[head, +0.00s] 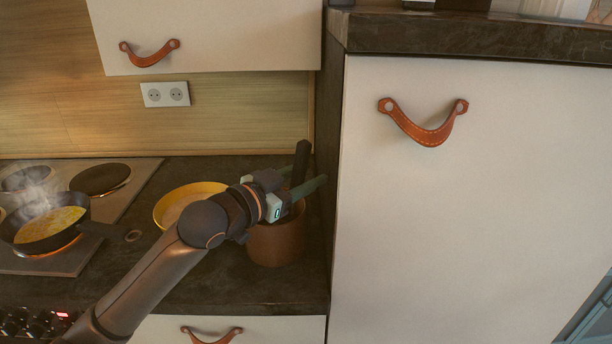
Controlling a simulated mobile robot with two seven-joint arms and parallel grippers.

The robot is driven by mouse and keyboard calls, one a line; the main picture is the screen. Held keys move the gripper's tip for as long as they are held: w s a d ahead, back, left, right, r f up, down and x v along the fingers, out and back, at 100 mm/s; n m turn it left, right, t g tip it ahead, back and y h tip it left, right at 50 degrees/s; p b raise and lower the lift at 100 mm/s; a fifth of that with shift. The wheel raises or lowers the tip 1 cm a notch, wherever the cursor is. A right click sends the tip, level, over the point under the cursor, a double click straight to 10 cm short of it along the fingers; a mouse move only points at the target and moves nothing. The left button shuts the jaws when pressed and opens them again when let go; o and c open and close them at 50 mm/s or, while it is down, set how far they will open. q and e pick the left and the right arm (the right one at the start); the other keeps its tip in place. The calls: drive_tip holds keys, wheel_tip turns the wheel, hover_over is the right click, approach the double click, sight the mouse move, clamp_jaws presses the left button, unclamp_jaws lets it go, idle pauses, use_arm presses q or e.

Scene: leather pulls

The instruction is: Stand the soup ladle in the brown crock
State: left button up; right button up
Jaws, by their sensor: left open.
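The brown crock (277,245) stands on the dark counter, close to the side of the tall white cabinet. A dark upright handle (301,158), apparently the soup ladle's, rises above the crock, leaning slightly. Its lower part is hidden behind my gripper and the crock wall, so I cannot see the ladle's bowl. My left gripper (308,177) is over the crock, open, its greenish fingers on either side of the handle as seen from here. I cannot tell whether a finger touches it. My right gripper is out of view.
A yellow bowl (172,207) sits left of the crock, partly behind my left arm. A steaming frying pan (22,245) with yellow food is on the hob (118,206). The tall cabinet (440,220) closes off the right side.

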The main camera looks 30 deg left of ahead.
sight(291, 186)
use_arm(q)
drive_tip(key=shift+s+d+f, duration=0.1)
drive_tip(key=shift+d+f, duration=0.1)
drive_tip(key=shift+d, duration=0.1)
drive_tip(key=b+v, duration=0.1)
drive_tip(key=v, duration=0.6)
drive_tip(key=shift+s+a+r, duration=0.1)
drive_tip(key=shift+s+a, duration=0.1)
drive_tip(key=shift+s, duration=0.15)
drive_tip(key=p, duration=0.2)
drive_tip(key=s+r+p, duration=0.1)
drive_tip(key=p, duration=0.1)
drive_tip(key=shift+s+a+p, duration=0.15)
drive_tip(key=shift+a+p, duration=0.05)
drive_tip(key=shift+p, duration=0.1)
drive_tip(key=p+v, duration=0.3)
drive_tip(key=shift+s+a+f, duration=0.15)
drive_tip(key=shift+f, duration=0.1)
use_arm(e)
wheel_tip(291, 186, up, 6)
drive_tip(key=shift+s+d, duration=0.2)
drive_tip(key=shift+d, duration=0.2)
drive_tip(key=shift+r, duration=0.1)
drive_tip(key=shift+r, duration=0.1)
